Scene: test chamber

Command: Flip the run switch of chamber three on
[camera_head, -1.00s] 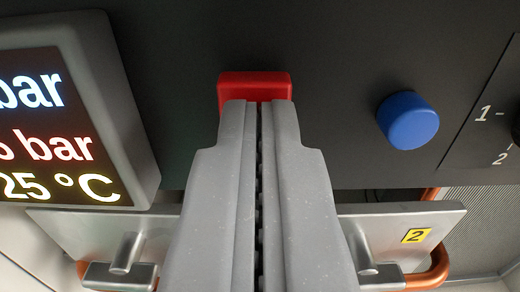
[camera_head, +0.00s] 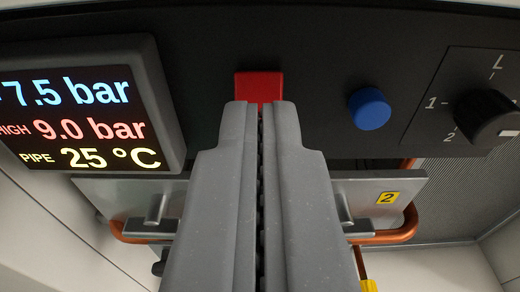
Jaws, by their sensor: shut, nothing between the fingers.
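A red rectangular switch (camera_head: 259,86) sits on the dark panel (camera_head: 300,45), straight ahead of my fingertips. My gripper (camera_head: 259,106) is shut and empty. Its tips overlap the lower part of the red switch in the picture; I cannot tell whether they touch it. No chamber number shows beside the switch.
A display (camera_head: 85,105) reading 7.5 bar, 9.0 bar and 25 °C juts out at the left. A blue round button (camera_head: 369,108) and a black rotary knob (camera_head: 488,118) are to the right. Copper-coloured pipes (camera_head: 405,230) run below.

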